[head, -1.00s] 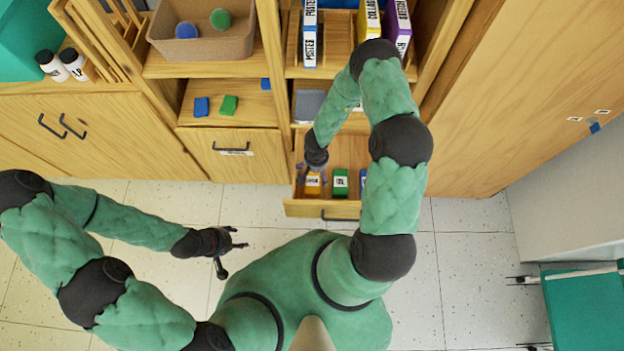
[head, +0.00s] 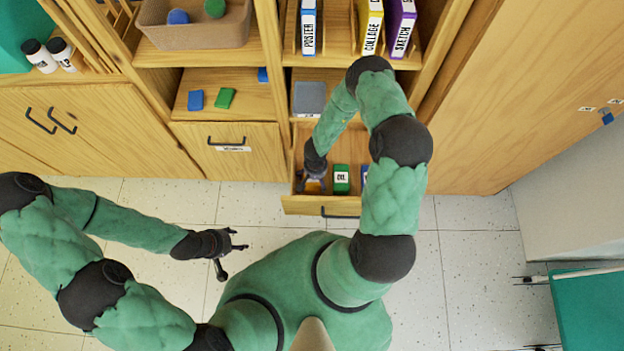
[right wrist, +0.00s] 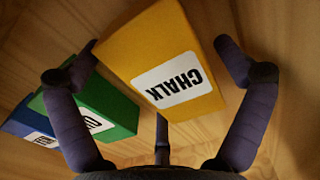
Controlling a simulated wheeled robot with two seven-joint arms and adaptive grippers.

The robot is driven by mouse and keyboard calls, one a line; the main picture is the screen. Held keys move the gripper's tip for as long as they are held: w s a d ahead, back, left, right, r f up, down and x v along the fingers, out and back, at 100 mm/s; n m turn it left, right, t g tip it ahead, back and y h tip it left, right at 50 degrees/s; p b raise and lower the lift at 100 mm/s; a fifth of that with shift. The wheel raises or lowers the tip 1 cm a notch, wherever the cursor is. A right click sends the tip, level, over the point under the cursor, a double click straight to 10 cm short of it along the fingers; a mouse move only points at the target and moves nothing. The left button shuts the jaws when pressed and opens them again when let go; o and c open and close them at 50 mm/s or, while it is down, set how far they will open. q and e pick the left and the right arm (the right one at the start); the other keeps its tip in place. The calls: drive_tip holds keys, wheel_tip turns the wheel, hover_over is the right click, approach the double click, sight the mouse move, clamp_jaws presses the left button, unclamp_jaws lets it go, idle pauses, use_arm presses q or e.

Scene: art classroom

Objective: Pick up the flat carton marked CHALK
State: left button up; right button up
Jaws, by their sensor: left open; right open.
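The yellow CHALK carton (right wrist: 150,40) lies between the two spread fingers of my right gripper (right wrist: 162,58) in the right wrist view, its white label facing the camera. Gaps show beside the carton, so the fingers are not closed on it. In the head view my right gripper (head: 312,184) is down at the left end of the open drawer (head: 318,205) and hides most of the carton (head: 315,187). My left gripper (head: 226,252) is open and empty above the floor.
A green carton (head: 341,178) stands beside the CHALK carton in the drawer, with a blue carton (head: 364,172) beyond it, partly hidden by my right arm. In the right wrist view the green carton (right wrist: 108,105) is close to the left finger. Shelves rise behind the drawer.

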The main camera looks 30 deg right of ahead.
drive_tip(key=c, duration=1.1)
drive_tip(key=shift+c, duration=0.2)
